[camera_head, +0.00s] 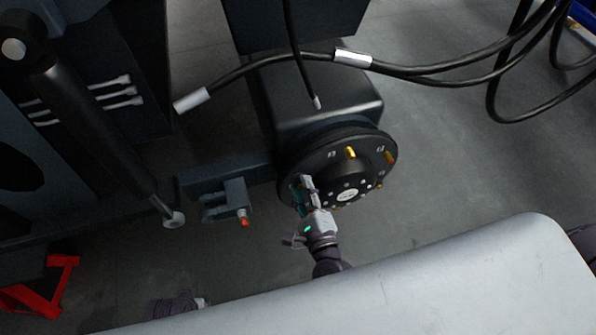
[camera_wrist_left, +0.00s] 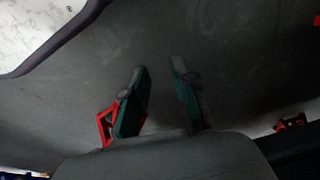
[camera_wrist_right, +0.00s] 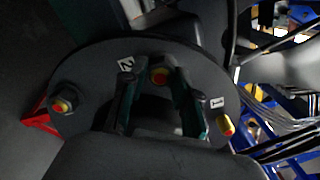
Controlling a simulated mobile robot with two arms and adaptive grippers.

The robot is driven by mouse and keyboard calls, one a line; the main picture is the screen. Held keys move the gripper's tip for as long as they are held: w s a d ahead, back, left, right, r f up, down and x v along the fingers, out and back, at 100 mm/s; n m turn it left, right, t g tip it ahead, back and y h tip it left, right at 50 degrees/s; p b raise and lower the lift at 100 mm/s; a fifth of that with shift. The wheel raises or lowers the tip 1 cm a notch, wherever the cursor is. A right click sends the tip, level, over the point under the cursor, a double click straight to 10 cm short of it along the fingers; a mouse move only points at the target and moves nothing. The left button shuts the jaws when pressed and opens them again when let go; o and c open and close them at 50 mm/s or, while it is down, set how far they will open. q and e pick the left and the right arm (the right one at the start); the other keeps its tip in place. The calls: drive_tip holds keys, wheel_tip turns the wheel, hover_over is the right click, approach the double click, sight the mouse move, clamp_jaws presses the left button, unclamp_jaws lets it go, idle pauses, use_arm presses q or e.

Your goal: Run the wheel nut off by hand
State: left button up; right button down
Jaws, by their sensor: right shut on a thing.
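The wheel hub (camera_head: 340,150) is a dark round flange with yellow studs and small white number labels. My right gripper (camera_head: 304,188) is at the hub's left side in the head view, its fingers against the flange face. In the right wrist view its fingers (camera_wrist_right: 154,75) are closed in on both sides of a red-tipped yellow stud (camera_wrist_right: 159,76); the wheel nut there is mostly hidden between them. Another stud with a dark nut (camera_wrist_right: 62,103) sits at the left of the flange. My left gripper (camera_wrist_left: 160,75) is open and empty, fingers apart over bare floor.
A bracket with a red-tipped pin (camera_head: 240,205) is left of the hub. Black hoses (camera_head: 430,70) hang above it. A red stand (camera_head: 45,290) is at the lower left. A pale panel (camera_head: 400,290) fills the lower right. Grey floor lies open to the right.

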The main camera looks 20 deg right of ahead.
drive_tip(key=shift+s+n+p, duration=0.1)
drive_tip(key=shift+n+p, duration=0.3)
drive_tip(key=shift+n, duration=0.6)
use_arm(q)
drive_tip(key=f, duration=0.1)
drive_tip(key=s+f, duration=0.1)
drive_tip(key=f, duration=0.2)
drive_tip(key=shift+s+a, duration=0.1)
drive_tip(key=shift+s, duration=0.2)
use_arm(e)
drive_tip(key=c, duration=0.8)
unclamp_jaws()
use_arm(q)
drive_tip(key=shift+r, duration=0.1)
use_arm(e)
drive_tip(key=shift+c, duration=0.9)
drive_tip(key=shift+s, duration=0.1)
use_arm(q)
drive_tip(key=shift+s+f, duration=0.25)
drive_tip(key=shift+f, duration=0.05)
use_arm(e)
drive_tip(key=shift+s, duration=1)
